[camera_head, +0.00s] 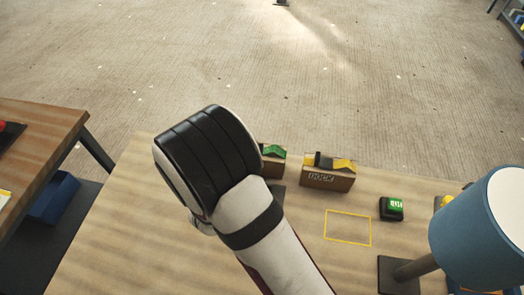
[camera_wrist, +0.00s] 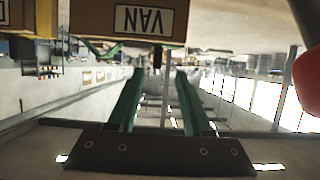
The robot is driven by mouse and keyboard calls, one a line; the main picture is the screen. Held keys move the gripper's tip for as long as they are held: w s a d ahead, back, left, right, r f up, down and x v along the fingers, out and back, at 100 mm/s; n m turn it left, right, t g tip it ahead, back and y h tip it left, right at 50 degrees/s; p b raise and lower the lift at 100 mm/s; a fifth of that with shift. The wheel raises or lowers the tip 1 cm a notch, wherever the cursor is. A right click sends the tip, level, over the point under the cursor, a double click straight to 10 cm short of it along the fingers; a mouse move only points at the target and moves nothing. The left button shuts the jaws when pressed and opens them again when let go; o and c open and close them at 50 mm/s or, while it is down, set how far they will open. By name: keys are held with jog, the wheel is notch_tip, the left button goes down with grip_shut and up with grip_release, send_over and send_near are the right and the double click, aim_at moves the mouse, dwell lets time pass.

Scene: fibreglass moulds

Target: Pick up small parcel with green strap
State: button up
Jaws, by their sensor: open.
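The small parcel with the green strap (camera_head: 275,154) stands on the wooden table in the head view, its left part hidden behind my arm. In the wrist view, which looks upside down, a brown parcel (camera_wrist: 78,24) with a VAN label fills the top, with green below it; it appears to be the same parcel. My gripper (camera_wrist: 158,74) is open, with two green fingers and nothing between them. The parcel lies beyond the fingertips in that picture; I cannot tell the exact gap. In the head view my arm hides the gripper.
A second parcel with a yellow strap (camera_head: 328,176) stands close on the right. A yellow outline (camera_head: 348,229) marks the table (camera_head: 120,240). A green-topped button box (camera_head: 391,208) and a blue lamp (camera_head: 470,245) stand further right. Bare tabletop lies left of my arm.

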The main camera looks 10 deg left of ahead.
jog(key=x, duration=0.4)
jog(key=shift+w+d+f, duration=0.15)
jog(key=shift+w+d, duration=0.05)
grip_shut()
dwell(1.1)
